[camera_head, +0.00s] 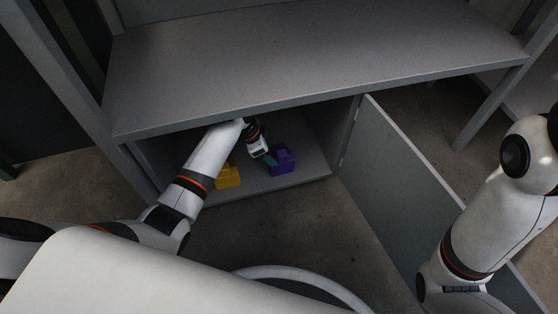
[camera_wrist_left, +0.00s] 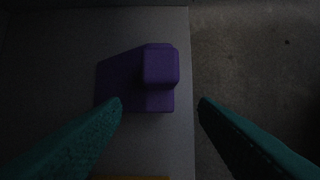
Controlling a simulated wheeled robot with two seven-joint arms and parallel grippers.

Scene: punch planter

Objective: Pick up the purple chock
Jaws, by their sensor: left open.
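The purple chock (camera_head: 283,159) sits on the floor of the low cabinet compartment, near its front edge. It is a stepped block; in the left wrist view the purple chock (camera_wrist_left: 138,78) lies ahead of the fingertips, left of the middle of the gap. My left gripper (camera_head: 269,160) reaches into the compartment just left of the chock. Its teal fingers (camera_wrist_left: 160,104) are open with nothing between them; whether one touches the chock I cannot tell. My right arm shows at the right, but its gripper is out of view.
A yellow block (camera_head: 228,176) sits left of the chock, partly behind my left arm. The cabinet top (camera_head: 300,50) overhangs the compartment. An open grey door (camera_head: 400,190) stands to the right. The compartment floor (camera_head: 310,165) is bare right of the chock.

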